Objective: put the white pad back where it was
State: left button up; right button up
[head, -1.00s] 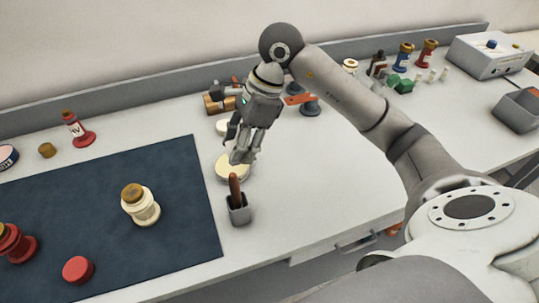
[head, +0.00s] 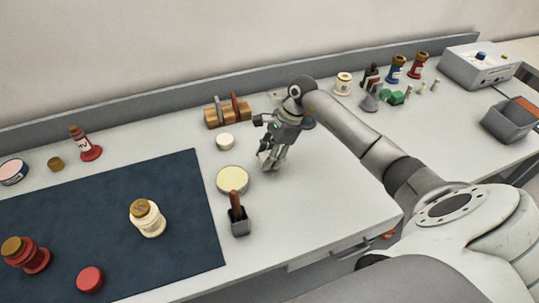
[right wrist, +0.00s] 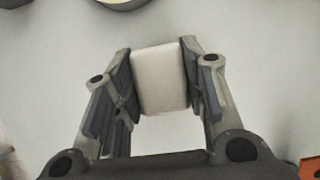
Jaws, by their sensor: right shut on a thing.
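A white pad (right wrist: 160,78), a pale block with rounded edges, sits between the two fingers of my right gripper (right wrist: 162,80) in the right wrist view. The fingers press on its two sides. In the head view my right gripper (head: 267,161) points down over the bare table, right of the round cream-topped tin (head: 233,179). The pad is hard to make out there, and I cannot tell whether it touches the table. My left gripper is not in view.
A small white disc (head: 226,141) and a wooden rack (head: 228,113) stand behind the tin. A grey cup with a brown-handled tool (head: 239,222) is in front. A dark blue mat (head: 100,205) holds jars. The table right of my gripper is clear.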

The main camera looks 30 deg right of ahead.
jog(key=shift+f, duration=0.65)
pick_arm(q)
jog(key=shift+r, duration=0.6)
pick_arm(e)
jog(key=shift+f, duration=0.1)
jog(key=shift+f, duration=0.15)
jog(key=o, duration=1)
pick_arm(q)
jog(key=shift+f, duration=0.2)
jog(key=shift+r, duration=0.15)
